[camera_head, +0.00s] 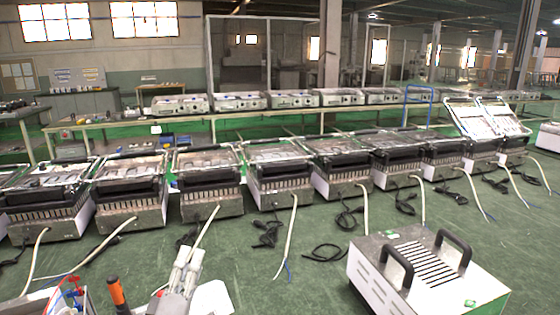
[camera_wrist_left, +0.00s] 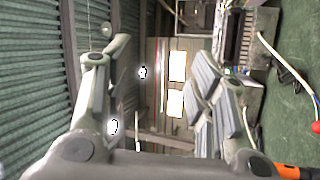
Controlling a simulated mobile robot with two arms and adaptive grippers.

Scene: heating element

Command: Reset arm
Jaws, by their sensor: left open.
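My left gripper (camera_head: 184,262) shows at the bottom of the head view, left of centre. It is pale grey and points away from me over the green worktop. In the left wrist view its two fingers (camera_wrist_left: 158,70) stand wide apart, with nothing between them but the distant hall, its bright windows and ceiling. The gripper is open and empty. My right gripper is in neither view.
A metal box with two black handles (camera_head: 430,278) stands at the front right. An orange-handled tool (camera_head: 117,293) is beside my left gripper. Several grill-like units (camera_head: 207,180) with loose cables line the worktop's back. Green surface (camera_head: 290,265) is free at middle front.

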